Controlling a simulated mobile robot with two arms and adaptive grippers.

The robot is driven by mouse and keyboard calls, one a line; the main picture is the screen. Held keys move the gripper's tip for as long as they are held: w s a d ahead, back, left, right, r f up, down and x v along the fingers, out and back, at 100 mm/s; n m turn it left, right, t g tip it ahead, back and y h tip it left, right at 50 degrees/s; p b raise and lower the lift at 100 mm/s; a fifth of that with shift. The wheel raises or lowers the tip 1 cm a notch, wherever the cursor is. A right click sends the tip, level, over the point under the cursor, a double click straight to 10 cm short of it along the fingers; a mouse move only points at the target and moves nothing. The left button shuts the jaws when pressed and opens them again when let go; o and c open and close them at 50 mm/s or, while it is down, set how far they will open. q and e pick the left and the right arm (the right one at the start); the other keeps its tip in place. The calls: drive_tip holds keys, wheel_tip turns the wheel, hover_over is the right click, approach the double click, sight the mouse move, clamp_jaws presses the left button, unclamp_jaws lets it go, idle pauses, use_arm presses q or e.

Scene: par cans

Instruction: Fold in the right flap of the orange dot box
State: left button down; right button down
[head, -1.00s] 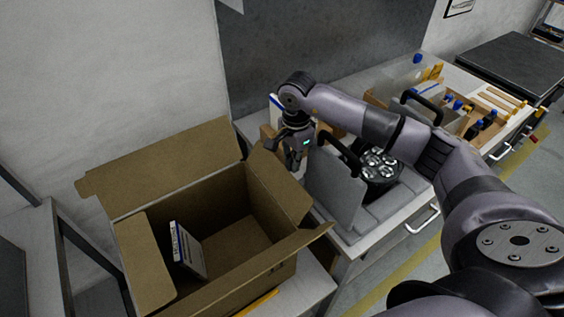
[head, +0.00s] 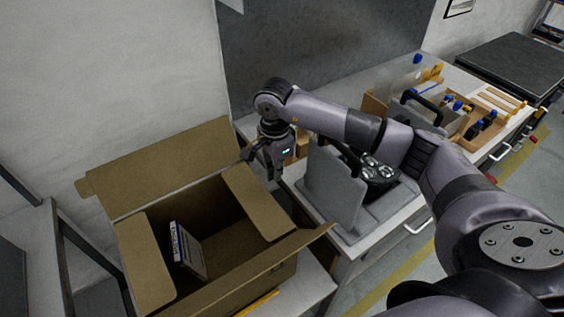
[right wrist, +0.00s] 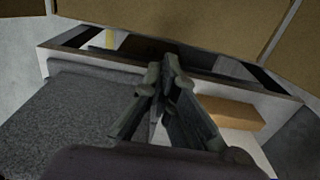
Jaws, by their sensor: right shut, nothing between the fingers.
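The open cardboard box (head: 205,272) stands at the lower left in the head view. I see no orange dot on it. Its right flap (head: 258,201) leans inward over the right part of the opening. The left flap (head: 146,263) also lies inward, the back flap (head: 165,166) stands up and the front flap (head: 268,257) sticks outward. My right gripper (head: 270,174) is shut and empty, just behind and beside the right flap; contact is unclear. In the right wrist view its fingers (right wrist: 168,65) point toward brown cardboard (right wrist: 175,18). My left gripper is out of view.
A white and blue packet (head: 187,250) stands inside the box. To the right, a grey panel (head: 335,187) and a black lamp can (head: 380,172) sit on the bench. Behind them is a wooden tray (head: 375,106) with bottles nearby.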

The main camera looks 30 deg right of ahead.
wheel_tip(320, 180, up, 12)
drive_tip(key=d+p, duration=0.2)
drive_tip(key=p, duration=0.3)
drive_tip(key=shift+d+f, duration=0.15)
drive_tip(key=shift+d, duration=0.2)
drive_tip(key=shift+w+p, duration=0.1)
drive_tip(key=shift+p, duration=0.2)
